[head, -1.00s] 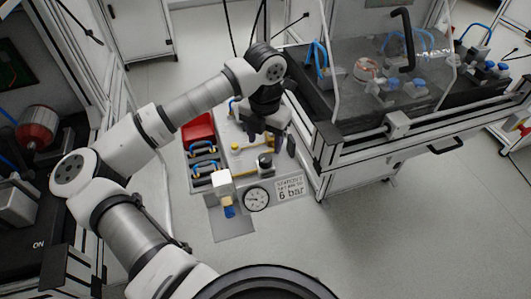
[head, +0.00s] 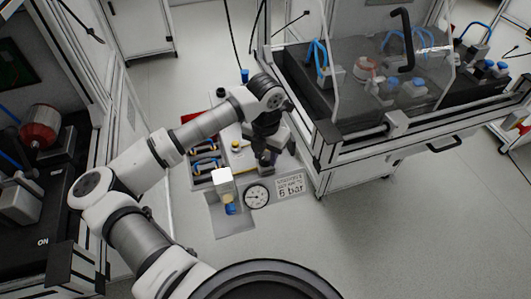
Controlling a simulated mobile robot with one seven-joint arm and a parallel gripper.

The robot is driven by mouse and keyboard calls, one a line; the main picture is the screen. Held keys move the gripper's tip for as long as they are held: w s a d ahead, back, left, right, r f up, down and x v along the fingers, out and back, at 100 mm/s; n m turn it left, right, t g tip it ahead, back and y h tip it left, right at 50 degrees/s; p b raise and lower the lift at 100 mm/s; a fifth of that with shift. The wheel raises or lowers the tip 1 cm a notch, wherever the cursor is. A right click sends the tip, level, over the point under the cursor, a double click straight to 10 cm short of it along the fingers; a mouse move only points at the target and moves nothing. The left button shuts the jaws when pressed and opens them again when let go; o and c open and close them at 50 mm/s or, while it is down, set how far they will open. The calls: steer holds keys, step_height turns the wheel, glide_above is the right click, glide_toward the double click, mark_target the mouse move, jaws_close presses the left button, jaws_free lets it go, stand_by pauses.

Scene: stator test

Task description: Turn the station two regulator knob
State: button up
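The station panel carries a round pressure gauge (head: 256,196), a label reading 6 bar (head: 291,188), and a pale block (head: 222,182) with a blue knob (head: 231,209) at its lower end. A dark round knob (head: 265,168) sits just above the gauge, mostly covered by my gripper. I cannot tell from the frames which knob is the station two regulator. My gripper (head: 268,155) points down over the dark knob, with its fingertips at or very near it. Whether the fingers touch or close on it is hidden. The blue knob is clear of my gripper.
A bench with a clear cover (head: 395,75) stands close on the right. Another bench with a red motor (head: 40,127) is at the left. Floor below the panel is free.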

steer(key=shift+c, duration=1.4)
steer(key=shift+f+m+b, duration=0.1)
steer(key=shift+m+b, duration=0.2)
steer(key=shift+b, duration=0.25)
steer(key=m+b, duration=0.1)
steer(key=b, duration=0.2)
steer(key=shift+f+m, duration=0.2)
steer(key=shift+m, duration=0.1)
steer(key=m+b, duration=0.1)
steer(key=b, duration=0.1)
steer(key=shift+m+b, duration=0.35)
steer(key=shift+m, duration=0.05)
steer(key=m+b, duration=0.3)
steer(key=b, duration=0.1)
steer(key=shift+m, duration=0.3)
steer(key=m+b, duration=0.4)
steer(key=m, duration=0.1)
steer(key=shift+r, duration=0.2)
steer(key=m+b, duration=0.1)
steer(key=m, duration=0.4)
steer(key=shift+r+b, duration=0.1)
steer(key=shift+b, duration=0.3)
steer(key=shift+m, duration=0.3)
